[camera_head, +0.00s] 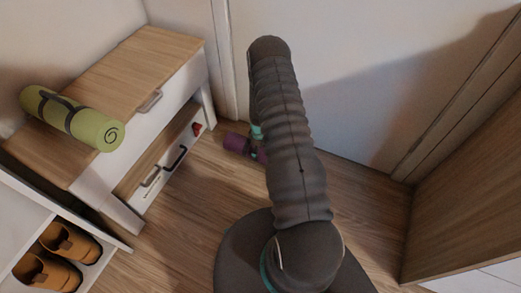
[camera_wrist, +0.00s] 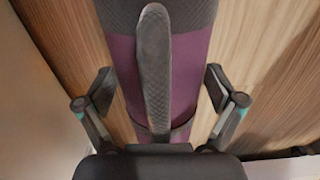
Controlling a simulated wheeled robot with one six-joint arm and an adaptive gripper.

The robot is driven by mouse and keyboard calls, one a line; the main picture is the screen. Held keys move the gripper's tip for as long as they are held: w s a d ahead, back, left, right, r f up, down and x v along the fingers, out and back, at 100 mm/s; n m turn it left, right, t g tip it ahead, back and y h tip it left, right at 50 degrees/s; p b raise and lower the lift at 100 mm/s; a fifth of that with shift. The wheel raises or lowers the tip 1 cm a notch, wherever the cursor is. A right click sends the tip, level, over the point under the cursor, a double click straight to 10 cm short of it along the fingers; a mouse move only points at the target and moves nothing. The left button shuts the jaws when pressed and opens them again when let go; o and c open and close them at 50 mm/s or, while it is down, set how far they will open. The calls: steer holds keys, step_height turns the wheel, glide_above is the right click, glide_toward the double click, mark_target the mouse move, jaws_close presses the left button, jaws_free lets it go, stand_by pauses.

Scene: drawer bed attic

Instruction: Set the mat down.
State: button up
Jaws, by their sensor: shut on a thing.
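A rolled purple mat (camera_wrist: 186,75) with dark bands lies lengthwise between the fingers of my gripper (camera_wrist: 160,95) in the wrist view. A dark textured strip (camera_wrist: 155,70) runs along the middle in front of the mat. My gripper is shut on the mat. In the head view one end of the purple mat (camera_head: 237,142) shows left of my arm, low by the floor; my arm hides the rest of it and most of my gripper. I cannot tell whether the mat touches the floor. A second, green rolled mat (camera_head: 88,128) with dark straps lies on the wooden bench top.
The bench (camera_head: 130,62) with drawers stands at the left; a small red thing (camera_head: 197,129) shows in its lower part. Brown shoes (camera_head: 70,243) sit in a white shelf at lower left. A pale door (camera_head: 345,60) is behind. Wooden floor (camera_head: 185,215) is bare beside the bench.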

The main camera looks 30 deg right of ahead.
steer(key=shift+f, duration=0.2)
steer(key=o, duration=1.1)
